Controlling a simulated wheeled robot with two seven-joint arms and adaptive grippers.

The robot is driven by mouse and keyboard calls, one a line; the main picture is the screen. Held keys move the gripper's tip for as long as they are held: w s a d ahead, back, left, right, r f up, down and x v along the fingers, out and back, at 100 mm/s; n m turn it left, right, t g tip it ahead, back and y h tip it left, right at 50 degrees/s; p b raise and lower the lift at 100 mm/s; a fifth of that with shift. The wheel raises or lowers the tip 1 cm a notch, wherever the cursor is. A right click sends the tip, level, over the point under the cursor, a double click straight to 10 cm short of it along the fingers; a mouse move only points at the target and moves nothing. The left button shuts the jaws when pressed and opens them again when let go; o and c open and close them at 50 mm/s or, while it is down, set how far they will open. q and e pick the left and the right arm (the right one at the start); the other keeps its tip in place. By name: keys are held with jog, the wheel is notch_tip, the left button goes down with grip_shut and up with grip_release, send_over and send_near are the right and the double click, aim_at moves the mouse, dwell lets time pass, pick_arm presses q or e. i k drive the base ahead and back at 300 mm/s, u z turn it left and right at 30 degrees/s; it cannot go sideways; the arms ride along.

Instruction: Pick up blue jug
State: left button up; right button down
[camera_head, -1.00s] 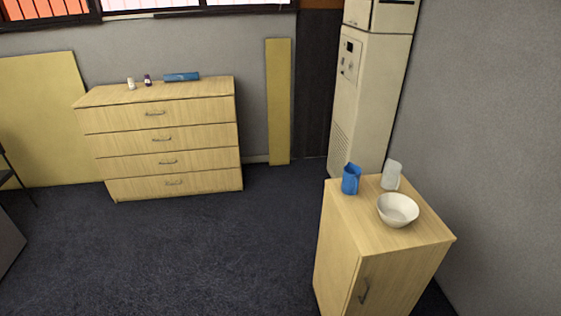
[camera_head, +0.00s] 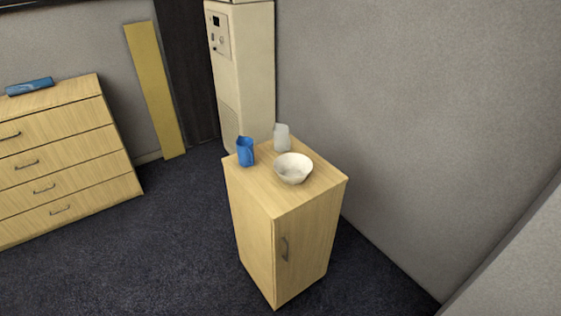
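The blue jug (camera_head: 245,152) stands upright on top of a small wooden cabinet (camera_head: 275,201), near its back left edge. A white jug (camera_head: 282,138) stands to its right and a little farther back. A white bowl (camera_head: 293,168) sits to the right and in front of the blue jug. Neither of my grippers shows in the head view.
A wooden chest of drawers (camera_head: 60,160) stands at the left with a blue object (camera_head: 29,87) on top. A tall beige unit (camera_head: 243,75) stands behind the cabinet. A grey wall (camera_head: 420,110) rises at the right. Dark carpet (camera_head: 150,255) is clear in front and left.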

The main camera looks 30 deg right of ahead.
aim_at(244, 145)
jog(key=u, duration=0.8)
jog(key=i, duration=1.7)
jog(key=u, duration=0.8)
jog(key=i, duration=0.65)
jog(key=z, duration=2.65)
